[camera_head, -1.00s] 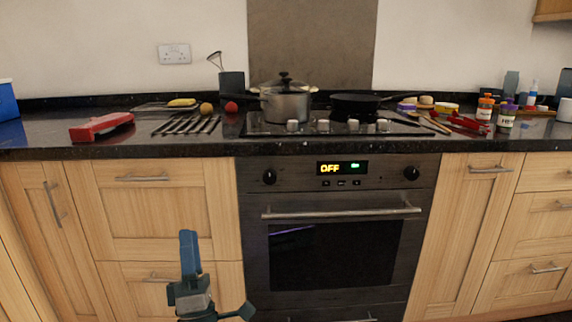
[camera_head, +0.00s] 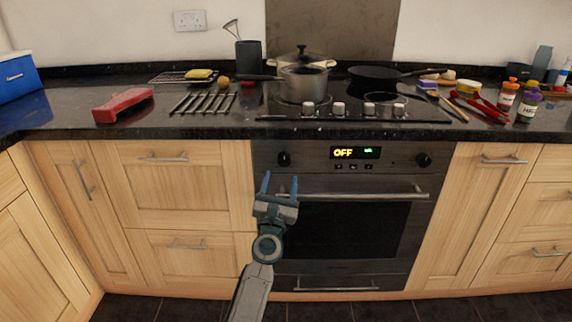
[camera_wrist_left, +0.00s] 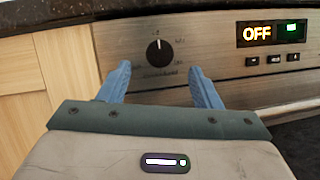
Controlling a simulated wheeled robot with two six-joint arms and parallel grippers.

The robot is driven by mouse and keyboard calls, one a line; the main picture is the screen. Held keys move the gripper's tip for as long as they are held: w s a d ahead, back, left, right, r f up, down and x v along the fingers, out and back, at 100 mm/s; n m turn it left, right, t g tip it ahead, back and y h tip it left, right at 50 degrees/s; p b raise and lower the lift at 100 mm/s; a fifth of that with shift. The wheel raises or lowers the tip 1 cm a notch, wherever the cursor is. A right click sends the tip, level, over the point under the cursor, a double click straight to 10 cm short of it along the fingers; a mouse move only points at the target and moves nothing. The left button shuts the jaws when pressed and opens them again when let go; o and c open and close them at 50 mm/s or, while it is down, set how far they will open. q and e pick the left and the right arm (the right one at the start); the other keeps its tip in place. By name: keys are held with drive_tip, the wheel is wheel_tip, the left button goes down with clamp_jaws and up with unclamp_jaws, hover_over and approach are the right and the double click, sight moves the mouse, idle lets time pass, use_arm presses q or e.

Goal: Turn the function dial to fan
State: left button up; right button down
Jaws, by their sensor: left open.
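The oven (camera_head: 350,235) has two black dials on its front panel, the left dial (camera_head: 284,159) and the right dial (camera_head: 423,160). Between them a display (camera_head: 355,152) reads OFF. My left gripper (camera_head: 280,180) is open and empty, just below the left dial, its fingers pointing up towards the panel. In the left wrist view the left dial (camera_wrist_left: 159,53) sits between and beyond the two fingertips, apart from both. Its white pointer line points up. The small print around it is too blurred to read. My right gripper does not show.
The oven handle (camera_head: 350,195) runs across the door just below the panel, close to my left gripper. The counter edge (camera_head: 330,132) overhangs above. A pot (camera_head: 303,82) and a pan (camera_head: 375,74) stand on the hob, clear of the gripper.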

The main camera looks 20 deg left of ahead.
sight(284, 161)
use_arm(q)
drive_tip(key=x, duration=0.4)
drive_tip(key=shift+w, duration=0.15)
drive_tip(key=shift+w+a+r, duration=0.15)
drive_tip(key=shift+w+r, duration=0.1)
drive_tip(key=shift+w, duration=0.3)
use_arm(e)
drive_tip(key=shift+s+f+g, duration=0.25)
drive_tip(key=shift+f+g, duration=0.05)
use_arm(q)
drive_tip(key=c, duration=1)
